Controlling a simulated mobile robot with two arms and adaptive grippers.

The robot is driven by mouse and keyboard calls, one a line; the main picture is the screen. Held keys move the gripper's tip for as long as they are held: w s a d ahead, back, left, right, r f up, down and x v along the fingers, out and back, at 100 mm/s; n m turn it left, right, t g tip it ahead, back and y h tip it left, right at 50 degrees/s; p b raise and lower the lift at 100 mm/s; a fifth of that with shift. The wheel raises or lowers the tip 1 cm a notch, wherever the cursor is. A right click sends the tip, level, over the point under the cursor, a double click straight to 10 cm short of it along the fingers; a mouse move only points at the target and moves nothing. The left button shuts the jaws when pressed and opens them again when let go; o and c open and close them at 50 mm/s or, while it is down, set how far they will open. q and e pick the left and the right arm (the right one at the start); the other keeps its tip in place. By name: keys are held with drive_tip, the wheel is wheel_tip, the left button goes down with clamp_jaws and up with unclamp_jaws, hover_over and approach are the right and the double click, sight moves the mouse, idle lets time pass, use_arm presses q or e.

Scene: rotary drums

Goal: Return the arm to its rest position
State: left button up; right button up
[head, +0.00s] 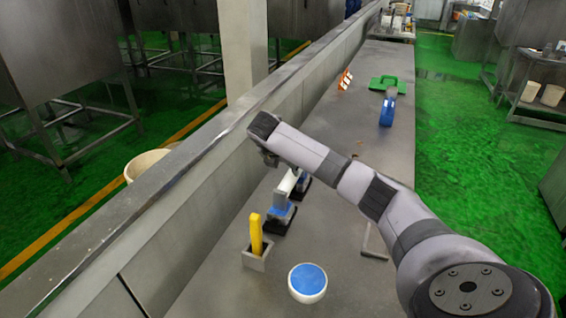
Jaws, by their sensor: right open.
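My right arm reaches in from the lower right over the long grey counter (340,150). Its end is above a blue and white object with a dark base (279,215), which stands on the counter. My right gripper (270,162) shows only in small part under the end of the arm, near the top of that object. It is open, and I cannot tell whether it touches anything. The arm hides part of the counter behind it. My left gripper is not in view.
A yellow-handled item (256,233) stands in a small grey holder (256,258). A white bowl with blue inside (307,283) is nearby. A raised metal ledge (180,165) borders the counter's left.

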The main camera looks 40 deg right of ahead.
drive_tip(key=shift+v, duration=0.9)
drive_tip(key=shift+r, duration=0.1)
